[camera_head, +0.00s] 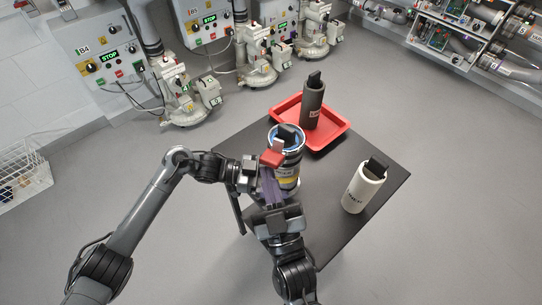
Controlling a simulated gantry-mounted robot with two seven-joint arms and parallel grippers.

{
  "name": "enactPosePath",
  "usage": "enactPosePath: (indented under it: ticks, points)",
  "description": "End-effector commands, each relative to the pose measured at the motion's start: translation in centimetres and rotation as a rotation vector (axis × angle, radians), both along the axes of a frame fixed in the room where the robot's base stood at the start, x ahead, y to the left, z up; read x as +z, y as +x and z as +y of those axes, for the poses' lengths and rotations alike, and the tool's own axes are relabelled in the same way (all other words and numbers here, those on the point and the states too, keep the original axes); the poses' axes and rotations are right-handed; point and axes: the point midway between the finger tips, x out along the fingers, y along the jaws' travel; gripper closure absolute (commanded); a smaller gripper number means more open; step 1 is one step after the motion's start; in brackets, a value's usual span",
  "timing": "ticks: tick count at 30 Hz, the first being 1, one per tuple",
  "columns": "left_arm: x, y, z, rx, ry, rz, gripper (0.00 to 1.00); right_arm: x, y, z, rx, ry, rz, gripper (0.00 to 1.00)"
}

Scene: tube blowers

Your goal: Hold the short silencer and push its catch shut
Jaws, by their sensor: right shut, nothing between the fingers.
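A grey cylindrical silencer with a blue ring at its top and a yellow band (289,171) stands upright near the middle of the dark table. A red catch (272,157) shows at its top, on the near left side, beside a black block. My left gripper (258,177) is at the left side of this silencer; its fingertips are hidden, so I cannot tell whether it grips. My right gripper (268,187) is shut and empty, its purple fingers just in front of the silencer and below the red catch. I cannot tell whether they touch it.
A dark tall silencer (312,108) stands in a red tray (339,130) at the table's back. A white silencer (358,192) with a black top stands at the right. The dark table (325,222) is clear between them. Grey machines with control boxes (104,57) line the back wall.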

Motion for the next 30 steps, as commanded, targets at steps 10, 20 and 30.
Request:
enactPosePath:
  ticks: [10,20,30]
  points:
    - [0.0,0.0,0.0,0.000,0.000,0.000,0.27,0.7,0.4,-0.2,-0.001,0.000,0.000,1.00]
    - [0.0,0.0,0.0,-0.001,0.001,0.000,0.27,0.8,0.4,-0.2,-0.001,0.001,-0.001,1.00]
    - [0.0,-0.1,0.0,-0.002,0.000,0.000,0.27,1.1,0.6,-0.3,-0.002,0.002,-0.002,1.00]
